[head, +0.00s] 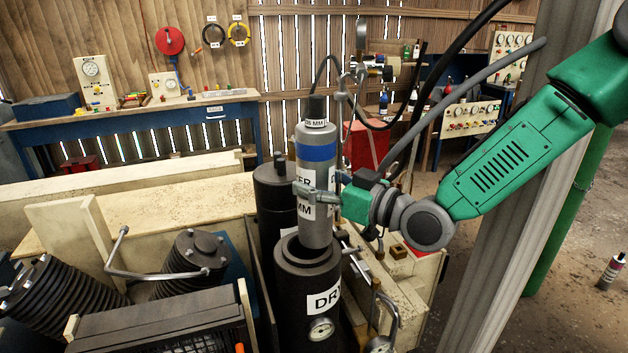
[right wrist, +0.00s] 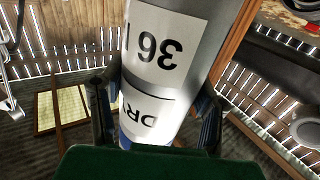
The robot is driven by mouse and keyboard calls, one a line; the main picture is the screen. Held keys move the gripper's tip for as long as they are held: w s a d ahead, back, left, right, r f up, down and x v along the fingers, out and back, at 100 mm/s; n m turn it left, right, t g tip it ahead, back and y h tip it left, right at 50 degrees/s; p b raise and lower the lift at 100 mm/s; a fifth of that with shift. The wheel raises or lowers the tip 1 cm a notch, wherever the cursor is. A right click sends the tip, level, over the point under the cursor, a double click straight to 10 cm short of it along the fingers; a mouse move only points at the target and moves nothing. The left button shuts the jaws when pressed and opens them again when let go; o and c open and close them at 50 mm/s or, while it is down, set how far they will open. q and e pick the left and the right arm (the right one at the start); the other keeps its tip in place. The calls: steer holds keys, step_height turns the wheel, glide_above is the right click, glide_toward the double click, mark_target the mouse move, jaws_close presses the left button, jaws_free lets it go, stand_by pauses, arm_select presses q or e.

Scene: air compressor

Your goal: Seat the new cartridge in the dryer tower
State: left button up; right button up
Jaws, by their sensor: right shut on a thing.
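The new cartridge (head: 316,172) is a grey cylinder with a blue band and white labels, upright in the head view. My right gripper (head: 314,199) is shut on its middle from the right. The dryer tower (head: 305,294) is a black cylinder with an open top and a white label. The cartridge's lower end is over the tower's opening; I cannot tell whether it has entered. In the right wrist view the cartridge (right wrist: 160,70) stands between the fingers, its labels upside down. My left gripper is in neither view.
A second black cylinder (head: 272,205) stands close behind the tower. A gauge (head: 320,328) sits on the tower's front. Ribbed compressor cylinders (head: 190,262) are at left. A grey post (head: 520,180) stands by my right arm. A blue workbench (head: 130,125) is at the back.

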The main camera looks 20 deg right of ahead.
steer(key=shift+a+r, duration=0.2)
steer(key=shift+a, duration=0.5)
steer(key=shift+a+r, duration=0.1)
steer(key=shift+a, duration=0.55)
steer(key=shift+d, duration=1.5)
steer(key=shift+s+a, duration=0.1)
steer(key=shift+a, duration=0.7)
steer(key=shift+d, duration=0.95)
steer(key=shift+a, duration=1.55)
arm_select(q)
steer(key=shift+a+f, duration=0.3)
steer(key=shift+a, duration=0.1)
arm_select(e)
steer(key=shift+d, duration=0.25)
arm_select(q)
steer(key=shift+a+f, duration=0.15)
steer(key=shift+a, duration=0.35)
arm_select(e)
steer(key=shift+a, duration=0.6)
